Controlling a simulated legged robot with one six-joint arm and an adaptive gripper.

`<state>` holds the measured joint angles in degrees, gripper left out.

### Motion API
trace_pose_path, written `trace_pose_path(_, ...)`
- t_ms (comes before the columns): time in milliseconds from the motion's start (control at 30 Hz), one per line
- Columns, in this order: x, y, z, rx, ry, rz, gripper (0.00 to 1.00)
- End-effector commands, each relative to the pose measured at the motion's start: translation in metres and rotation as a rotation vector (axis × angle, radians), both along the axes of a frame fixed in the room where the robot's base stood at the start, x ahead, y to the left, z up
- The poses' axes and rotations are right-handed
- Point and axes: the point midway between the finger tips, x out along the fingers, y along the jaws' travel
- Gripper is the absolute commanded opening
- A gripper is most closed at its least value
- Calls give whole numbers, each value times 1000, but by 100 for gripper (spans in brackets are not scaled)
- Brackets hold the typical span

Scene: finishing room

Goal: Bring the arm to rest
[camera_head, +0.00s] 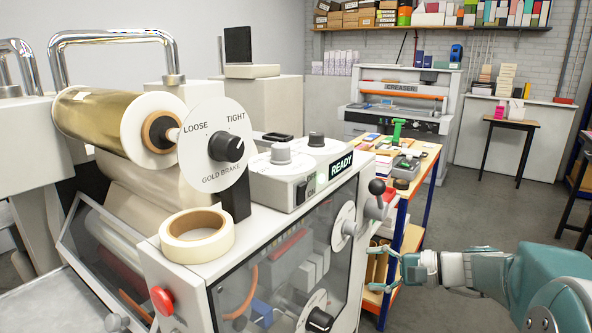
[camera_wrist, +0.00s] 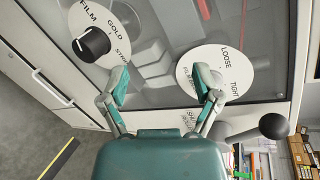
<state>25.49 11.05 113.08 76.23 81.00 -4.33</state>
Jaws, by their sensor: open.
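My gripper (camera_head: 378,270) reaches in from the right in the head view, its two fingers apart and pointing left at the front face of the laminating machine (camera_head: 165,262). In the wrist view the gripper (camera_wrist: 161,82) is open, with nothing between its teal fingertips. Beyond them is the machine's clear window, with a film/gold dial (camera_wrist: 95,42) at the left and a loose/tight dial (camera_wrist: 216,72) at the right. The right fingertip overlaps that dial in the picture; I cannot tell whether it touches. My teal forearm is stretched out at the lower right of the head view.
A black-ball lever (camera_head: 377,187) sticks out from the machine near my gripper; it also shows in the wrist view (camera_wrist: 272,126). A loaded bench (camera_head: 428,152) stands behind my gripper. A small table (camera_head: 510,123) is farther back. Grey floor (camera_head: 470,215) is open between.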

Motion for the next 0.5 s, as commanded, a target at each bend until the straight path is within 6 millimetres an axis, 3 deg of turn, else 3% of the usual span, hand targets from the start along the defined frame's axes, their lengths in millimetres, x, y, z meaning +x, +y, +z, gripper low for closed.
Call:
trace_pose_path(33,-16,15,2,-71,1,40,81)
trace_pose_path(200,-67,45,-6,-328,1,155,81)
trace_pose_path(500,-150,57,-22,-790,-86,319,81)
